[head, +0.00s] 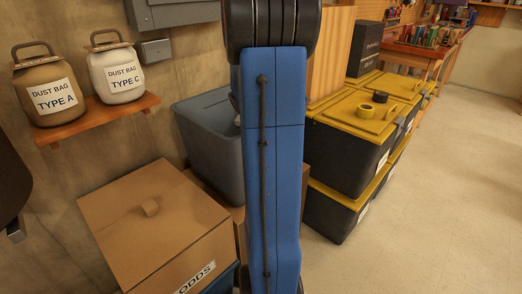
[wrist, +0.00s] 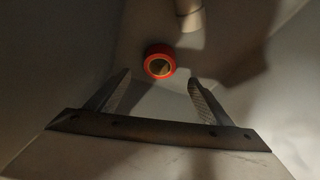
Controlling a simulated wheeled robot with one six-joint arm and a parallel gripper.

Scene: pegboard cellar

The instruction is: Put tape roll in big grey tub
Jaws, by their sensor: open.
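The big grey tub (head: 205,135) stands behind my blue arm, against the wall in the head view; my arm hides its right part. In the wrist view, my gripper (wrist: 159,84) is open and empty, with its fingers apart, between smooth grey walls that look like the tub's inside (wrist: 60,60). A red-orange tape roll (wrist: 149,56) lies beyond the fingertips, about midway between them and apart from both. My gripper is hidden in the head view.
A pale cylinder (wrist: 189,14) is near the tape roll. A cardboard box (head: 150,215) stands in front of the tub; dust bag jars (head: 47,88) sit on a wall shelf. The right floor is clear.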

